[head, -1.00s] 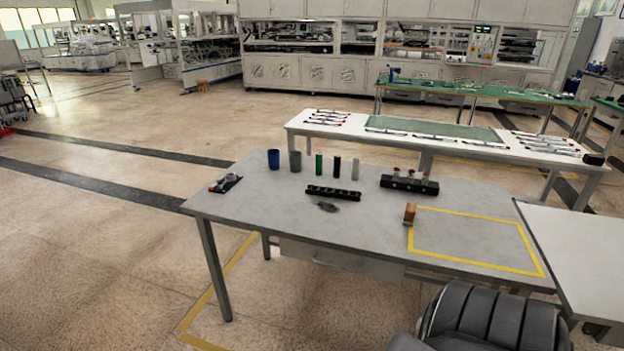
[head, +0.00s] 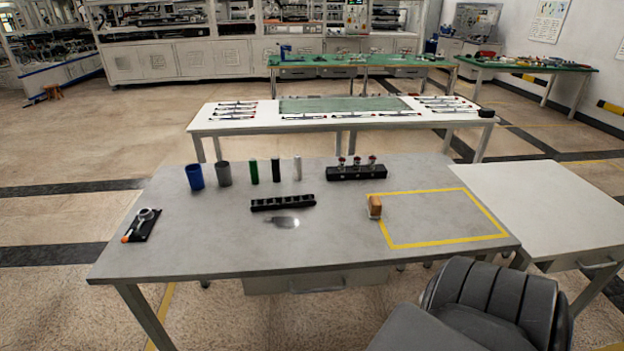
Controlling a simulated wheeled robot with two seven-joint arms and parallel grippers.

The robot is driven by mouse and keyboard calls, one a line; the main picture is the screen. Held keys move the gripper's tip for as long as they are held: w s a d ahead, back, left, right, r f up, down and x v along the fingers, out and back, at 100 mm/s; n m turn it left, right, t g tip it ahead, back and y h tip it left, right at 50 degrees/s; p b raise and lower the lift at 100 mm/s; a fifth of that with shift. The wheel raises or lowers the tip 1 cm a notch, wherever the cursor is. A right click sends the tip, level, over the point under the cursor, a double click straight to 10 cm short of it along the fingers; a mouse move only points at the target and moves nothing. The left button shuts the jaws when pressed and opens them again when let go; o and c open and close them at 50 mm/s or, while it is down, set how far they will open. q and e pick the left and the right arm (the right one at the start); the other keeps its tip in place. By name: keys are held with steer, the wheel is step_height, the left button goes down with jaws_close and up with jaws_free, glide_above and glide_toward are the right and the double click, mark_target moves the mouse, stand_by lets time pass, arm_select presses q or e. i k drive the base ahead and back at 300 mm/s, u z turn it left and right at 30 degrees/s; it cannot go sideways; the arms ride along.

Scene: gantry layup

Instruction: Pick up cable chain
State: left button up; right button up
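A black segmented strip (head: 283,203) lies on the grey table near its middle; it may be the cable chain, but it is too small to be sure. It lies in front of a row of upright cylinders. A small flat grey piece (head: 284,222) lies just in front of it. Neither of my grippers shows in the head view.
Blue (head: 195,177) and grey (head: 223,174) cups, slim cylinders and a black holder with knobs (head: 356,172) stand behind the strip. A brown block (head: 375,207) sits by a yellow-taped rectangle (head: 449,242). A dark chair (head: 490,305) stands at the table's front right.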

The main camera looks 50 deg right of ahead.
mark_target(264, 202)
steer(key=z, duration=1)
steer(key=i, duration=0.9)
steer(key=z, duration=0.9)
